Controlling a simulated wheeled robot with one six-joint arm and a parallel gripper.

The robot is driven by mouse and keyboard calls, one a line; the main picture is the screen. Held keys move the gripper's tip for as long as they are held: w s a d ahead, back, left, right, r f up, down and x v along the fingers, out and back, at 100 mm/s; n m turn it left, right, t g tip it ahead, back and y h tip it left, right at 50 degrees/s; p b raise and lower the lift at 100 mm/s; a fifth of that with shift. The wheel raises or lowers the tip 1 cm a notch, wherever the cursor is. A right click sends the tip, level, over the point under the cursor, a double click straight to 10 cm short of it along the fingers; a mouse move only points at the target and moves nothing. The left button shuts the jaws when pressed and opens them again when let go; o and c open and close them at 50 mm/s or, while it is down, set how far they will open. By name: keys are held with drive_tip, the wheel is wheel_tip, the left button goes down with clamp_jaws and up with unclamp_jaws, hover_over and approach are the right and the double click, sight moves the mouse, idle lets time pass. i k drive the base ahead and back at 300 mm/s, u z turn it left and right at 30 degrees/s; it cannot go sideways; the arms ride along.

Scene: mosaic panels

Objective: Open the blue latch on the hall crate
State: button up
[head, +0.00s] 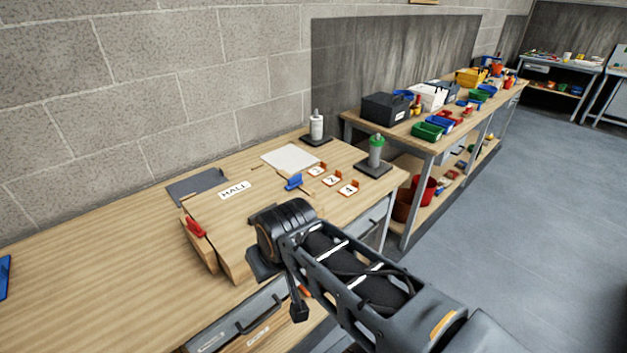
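The hall crate (222,212) is a wooden box with a white "HALL" label on its top, standing on the wooden bench. A blue latch (293,182) sits at its far right edge, beside the numbered tags. A red latch (195,227) is on its left front side. Whether either latch is open or shut is too small to tell. My gripper (268,262) is at the end of my dark arm, in front of the crate's right part in the picture and covering some of it. Its fingertips are not clear, so its opening cannot be made out.
A white bottle (317,126) and a green-topped bottle (376,150) stand on dark bases behind. A grey plate (197,184) lies behind the crate. The bench's left side is mostly clear.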

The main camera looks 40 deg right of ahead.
sight(294, 182)
drive_tip(key=z, duration=0.6)
drive_tip(key=i, duration=0.35)
drive_tip(key=z, duration=0.2)
drive_tip(key=k, duration=1.25)
drive_tip(key=z, duration=0.45)
drive_tip(key=i, duration=1.65)
drive_tip(key=u, duration=0.85)
